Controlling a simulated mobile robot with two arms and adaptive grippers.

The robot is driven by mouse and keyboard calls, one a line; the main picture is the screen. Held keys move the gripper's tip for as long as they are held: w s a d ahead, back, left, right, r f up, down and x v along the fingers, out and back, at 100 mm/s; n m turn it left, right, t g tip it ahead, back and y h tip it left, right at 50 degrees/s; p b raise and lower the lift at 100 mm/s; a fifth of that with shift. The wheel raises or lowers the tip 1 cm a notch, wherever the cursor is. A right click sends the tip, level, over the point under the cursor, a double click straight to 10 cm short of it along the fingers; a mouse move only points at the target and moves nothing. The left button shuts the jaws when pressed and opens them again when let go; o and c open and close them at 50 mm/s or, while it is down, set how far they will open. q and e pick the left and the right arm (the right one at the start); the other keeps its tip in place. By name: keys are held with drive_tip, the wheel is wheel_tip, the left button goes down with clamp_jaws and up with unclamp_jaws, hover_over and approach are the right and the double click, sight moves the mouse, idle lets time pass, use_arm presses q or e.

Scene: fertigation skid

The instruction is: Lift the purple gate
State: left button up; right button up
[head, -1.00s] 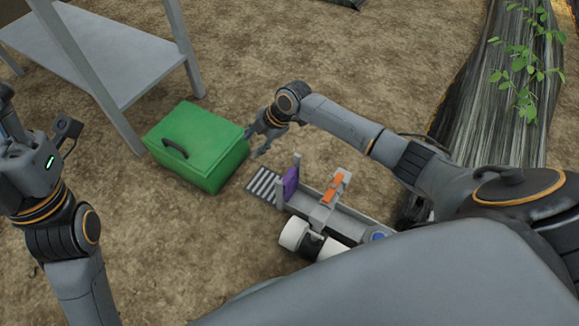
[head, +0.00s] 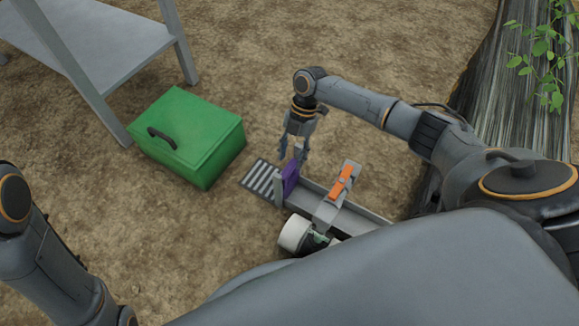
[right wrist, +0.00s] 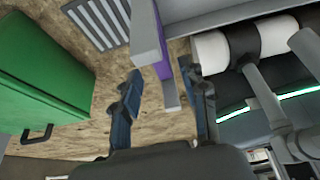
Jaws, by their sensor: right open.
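The purple gate (head: 290,178) stands upright at the left end of a grey channel (head: 365,211), beside a slatted grate. My right gripper (head: 296,155) points down just above and behind the gate, its fingers apart. In the right wrist view, the open fingers (right wrist: 165,98) flank the near end of the gate's grey frame, and a purple strip of the gate (right wrist: 162,66) shows beyond. I cannot tell whether a finger touches it. My left arm shows at the left edge of the head view; its gripper is out of frame.
A green box (head: 190,137) with a dark handle lies left of the grate (head: 262,181). An orange-topped bracket (head: 340,183) spans the channel, with a white cylinder (head: 295,233) in front. A grey table (head: 100,45) stands at upper left. Bare soil lies behind the gripper.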

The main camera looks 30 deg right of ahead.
sight(288, 168)
drive_tip(key=shift+b+x, duration=0.6)
drive_tip(key=shift+x, duration=1.15)
clamp_jaws()
drive_tip(key=shift+r, duration=0.1)
